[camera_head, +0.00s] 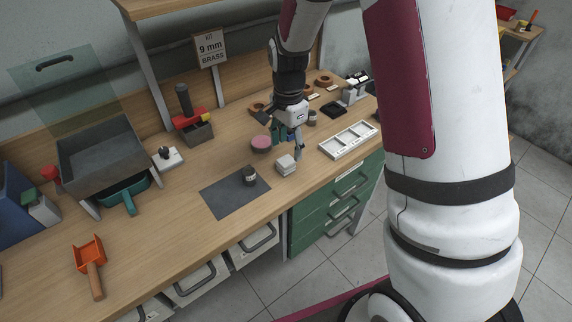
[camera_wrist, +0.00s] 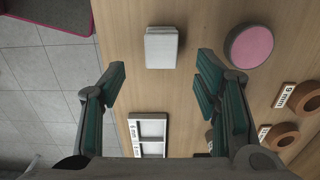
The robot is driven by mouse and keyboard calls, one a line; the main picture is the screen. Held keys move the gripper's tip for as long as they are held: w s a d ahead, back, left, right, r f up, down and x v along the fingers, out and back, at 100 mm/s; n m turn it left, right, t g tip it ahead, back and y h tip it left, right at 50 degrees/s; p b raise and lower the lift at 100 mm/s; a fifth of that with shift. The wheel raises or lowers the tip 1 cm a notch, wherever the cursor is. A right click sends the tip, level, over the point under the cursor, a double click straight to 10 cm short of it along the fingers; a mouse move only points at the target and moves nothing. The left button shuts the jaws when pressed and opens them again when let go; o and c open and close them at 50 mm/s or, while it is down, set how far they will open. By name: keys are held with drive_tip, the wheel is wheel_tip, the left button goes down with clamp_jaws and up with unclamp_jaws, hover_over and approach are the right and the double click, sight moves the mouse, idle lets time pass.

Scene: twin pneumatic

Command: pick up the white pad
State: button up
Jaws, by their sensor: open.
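The white pad (camera_head: 286,165) is a small pale block on the wooden workbench, just right of a dark grey mat. In the wrist view it is a pale square (camera_wrist: 162,48) at the top, centred between the fingers and beyond their tips. My gripper (camera_head: 289,143) is above the bench near the pad. In the wrist view its two green-lined fingers (camera_wrist: 160,78) are spread wide with nothing between them. The pad stands apart from both fingers.
A pink-topped disc (camera_head: 261,144) lies left of my gripper. A white compartment tray (camera_head: 349,140) lies to the right. A small dark cylinder (camera_head: 250,176) stands on the grey mat (camera_head: 222,197). Brown rings (camera_wrist: 281,135) lie at right in the wrist view. The front bench edge is close to the pad.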

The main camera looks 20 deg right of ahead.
sight(286, 160)
drive_tip(key=shift+a+f+p, duration=0.15)
drive_tip(key=shift+f+p, duration=0.05)
drive_tip(key=shift+f, duration=1.35)
drive_tip(key=shift+a+f+p, duration=0.15)
drive_tip(key=shift+f, duration=1.35)
drive_tip(key=c, duration=1.2)
